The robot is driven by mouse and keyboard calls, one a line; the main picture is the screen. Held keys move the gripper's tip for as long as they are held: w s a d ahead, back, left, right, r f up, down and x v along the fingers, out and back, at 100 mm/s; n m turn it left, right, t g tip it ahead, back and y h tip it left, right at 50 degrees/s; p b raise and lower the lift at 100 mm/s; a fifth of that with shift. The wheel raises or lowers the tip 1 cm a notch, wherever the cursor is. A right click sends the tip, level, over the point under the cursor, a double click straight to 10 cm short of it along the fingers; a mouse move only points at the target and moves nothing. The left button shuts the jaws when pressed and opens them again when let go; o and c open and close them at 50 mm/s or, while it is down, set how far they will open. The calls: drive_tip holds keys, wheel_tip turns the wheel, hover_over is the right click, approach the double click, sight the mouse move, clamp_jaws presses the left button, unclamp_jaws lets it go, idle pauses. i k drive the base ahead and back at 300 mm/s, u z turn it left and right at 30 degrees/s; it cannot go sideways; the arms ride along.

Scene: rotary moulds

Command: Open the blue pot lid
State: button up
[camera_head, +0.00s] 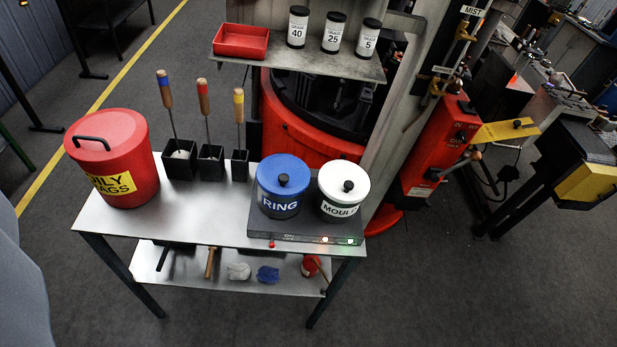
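The blue pot lid (284,174) has a round black knob and sits closed on a dark pot (279,208) labelled RING. The pot stands on a dark hot plate (262,227) at the right end of a metal table. A white-lidded pot (342,189) labelled MOULD stands close to its right on the same plate. My gripper is not in view. A pale grey shape at the left edge of the picture is blurred and I cannot tell what it is.
A red OILY RAGS bin (112,158) stands at the table's (215,224) left. Three black holders (210,162) with upright wooden-handled tools stand behind. A shelf (300,62) with a red tray (241,41) and three canisters overhangs behind the pots. Floor is clear in front.

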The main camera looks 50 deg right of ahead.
sight(284, 169)
drive_tip(key=z, duration=1.1)
drive_tip(key=i, duration=0.15)
drive_tip(key=u, duration=0.2)
